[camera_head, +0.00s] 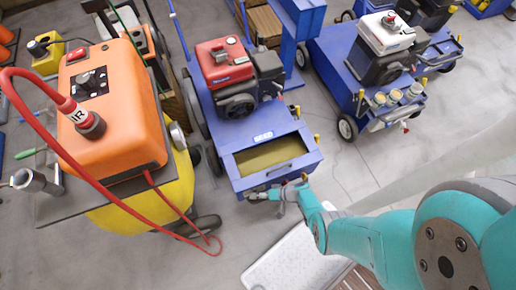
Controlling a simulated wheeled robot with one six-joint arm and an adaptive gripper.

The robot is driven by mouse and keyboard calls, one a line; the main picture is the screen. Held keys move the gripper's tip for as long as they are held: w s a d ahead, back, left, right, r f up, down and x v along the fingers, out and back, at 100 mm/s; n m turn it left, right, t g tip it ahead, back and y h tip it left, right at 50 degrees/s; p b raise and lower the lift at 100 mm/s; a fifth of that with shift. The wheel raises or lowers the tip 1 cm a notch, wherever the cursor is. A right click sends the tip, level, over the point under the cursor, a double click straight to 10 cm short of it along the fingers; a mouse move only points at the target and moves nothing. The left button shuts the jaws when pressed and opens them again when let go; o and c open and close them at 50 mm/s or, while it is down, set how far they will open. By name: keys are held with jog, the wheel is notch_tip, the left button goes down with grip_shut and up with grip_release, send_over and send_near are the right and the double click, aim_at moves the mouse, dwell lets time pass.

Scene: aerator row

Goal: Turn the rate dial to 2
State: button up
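My teal arm reaches in from the lower right. My gripper (283,195) is small and grey in this view, at the front lower edge of the middle blue machine (233,178). Its fingers overlap that edge, and I cannot tell whether they touch anything or are open or shut. No dial marked with a rate or numbers can be read. A dark control panel (91,83) with a small knob is on top of the orange and yellow machine at left. The front face of the blue machine is mostly hidden from above.
A red engine (222,62) sits on the middle blue machine. Another blue machine (342,75) stands at upper right. A red hose (100,185) loops from the orange machine to the floor. A white perforated board (292,262) lies below my gripper. Grey floor is open at right.

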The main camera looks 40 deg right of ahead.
dwell(0.3)
jog(key=v, duration=1.2)
dwell(0.5)
